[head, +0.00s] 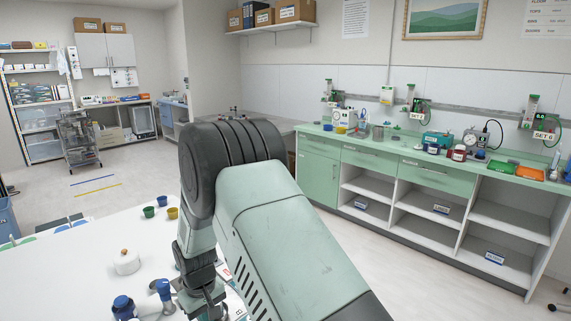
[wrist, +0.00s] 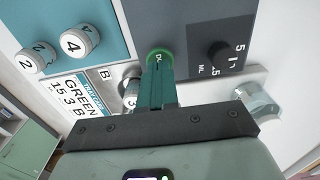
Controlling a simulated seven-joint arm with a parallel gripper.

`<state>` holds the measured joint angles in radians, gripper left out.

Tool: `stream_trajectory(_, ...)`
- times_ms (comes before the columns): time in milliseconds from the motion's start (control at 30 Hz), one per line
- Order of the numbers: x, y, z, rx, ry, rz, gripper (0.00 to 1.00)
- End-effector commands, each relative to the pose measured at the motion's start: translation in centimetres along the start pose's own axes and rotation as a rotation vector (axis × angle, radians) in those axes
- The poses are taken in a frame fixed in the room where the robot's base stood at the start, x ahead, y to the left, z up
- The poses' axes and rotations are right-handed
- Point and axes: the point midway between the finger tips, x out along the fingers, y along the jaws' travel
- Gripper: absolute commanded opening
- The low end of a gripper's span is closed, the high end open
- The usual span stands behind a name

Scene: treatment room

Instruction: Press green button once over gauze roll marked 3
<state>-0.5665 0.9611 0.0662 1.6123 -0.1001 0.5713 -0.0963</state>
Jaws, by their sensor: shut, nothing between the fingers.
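In the wrist view, my gripper (wrist: 158,70) is shut and empty, its fingertips over the lower part of a round green button (wrist: 158,53). The button sits on a dark grey panel (wrist: 195,20). The fingers hide part of it, so I cannot tell whether they touch or press it. A white gauze roll marked 3 (wrist: 130,101) stands just left of the fingers, partly hidden by them and the gripper body. In the head view, my arm covers the gripper and this spot.
Rolls marked 4 (wrist: 80,41) and 2 (wrist: 37,57) stand on a teal area at left. A card reading "GREEN 15 3 B" (wrist: 77,94) lies below them. A black knob (wrist: 217,54) is right of the button. Small cups (head: 148,211) stand on the white table (head: 80,255).

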Motion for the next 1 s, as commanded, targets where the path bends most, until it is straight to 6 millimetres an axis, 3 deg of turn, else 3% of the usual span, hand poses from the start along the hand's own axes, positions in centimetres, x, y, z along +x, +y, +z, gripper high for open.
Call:
stream_trajectory(667, 2.5, 0.0, 0.1, 0.000, -0.002, 0.000, 0.00)
stream_trajectory(1000, 2.3, 0.0, 0.0, 0.000, -0.001, 0.000, 0.00)
